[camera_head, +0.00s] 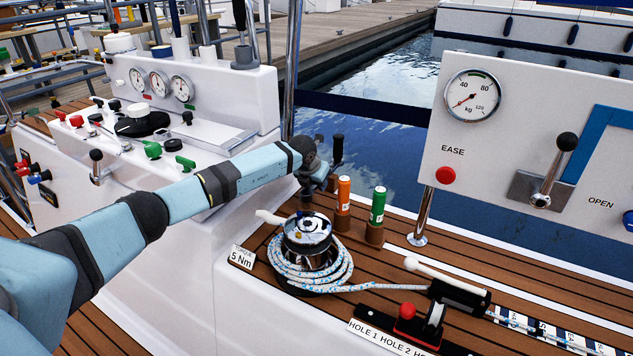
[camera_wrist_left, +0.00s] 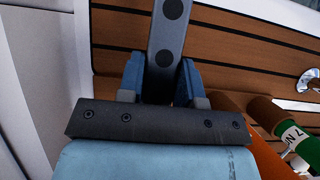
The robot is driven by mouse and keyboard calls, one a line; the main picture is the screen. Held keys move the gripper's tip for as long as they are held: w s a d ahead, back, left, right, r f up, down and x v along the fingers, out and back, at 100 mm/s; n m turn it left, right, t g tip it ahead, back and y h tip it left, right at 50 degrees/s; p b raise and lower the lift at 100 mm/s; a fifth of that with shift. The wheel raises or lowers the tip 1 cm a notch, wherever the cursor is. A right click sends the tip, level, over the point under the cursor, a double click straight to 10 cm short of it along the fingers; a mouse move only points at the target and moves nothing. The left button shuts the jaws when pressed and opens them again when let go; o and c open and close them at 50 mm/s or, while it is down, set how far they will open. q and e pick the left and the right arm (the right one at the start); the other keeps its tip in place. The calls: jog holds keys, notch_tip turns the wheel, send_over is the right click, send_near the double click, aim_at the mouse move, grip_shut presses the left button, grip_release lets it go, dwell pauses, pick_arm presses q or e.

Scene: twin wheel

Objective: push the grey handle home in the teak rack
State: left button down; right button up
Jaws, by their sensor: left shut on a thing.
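My left gripper (camera_head: 319,176) is shut on the grey handle, above the teak deck at the back left of the winch. In the head view a dark upright grip (camera_head: 338,148) stands up beside the gripper. In the left wrist view the grey handle (camera_wrist_left: 168,45) is a bar with dark round spots between the blue fingers (camera_wrist_left: 160,82). The teak rack shows as wooden cups (camera_head: 374,236); an orange handle (camera_head: 344,193) and a green handle (camera_head: 378,206) stand upright in two of them. The grey handle's lower end is hidden. My right gripper is not in view.
A winch (camera_head: 306,240) wrapped in rope stands just in front of the rack. A chrome post (camera_head: 420,220) and a gauge panel (camera_head: 470,150) are to the right. A white console (camera_head: 180,130) is at the left. A red-knobbed block (camera_head: 408,318) lies at the front.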

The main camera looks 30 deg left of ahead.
pick_arm(q)
jog(key=shift+f+b, duration=0.4)
jog(key=shift+f, duration=0.6)
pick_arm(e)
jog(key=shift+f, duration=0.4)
pick_arm(q)
jog(key=c, duration=0.7)
grip_release()
jog(key=shift+f, duration=0.1)
jog(key=shift+s+r+p, duration=0.15)
jog(key=shift+r+p, duration=0.15)
jog(key=shift+r, duration=0.2)
jog(key=p+v, duration=0.5)
jog(key=v, duration=0.6)
jog(key=shift+s+r, duration=0.15)
jog(key=shift+r, duration=0.2)
jog(key=shift+s+d+r, duration=0.1)
jog(key=shift+s+r, duration=0.2)
jog(key=shift+r, duration=0.2)
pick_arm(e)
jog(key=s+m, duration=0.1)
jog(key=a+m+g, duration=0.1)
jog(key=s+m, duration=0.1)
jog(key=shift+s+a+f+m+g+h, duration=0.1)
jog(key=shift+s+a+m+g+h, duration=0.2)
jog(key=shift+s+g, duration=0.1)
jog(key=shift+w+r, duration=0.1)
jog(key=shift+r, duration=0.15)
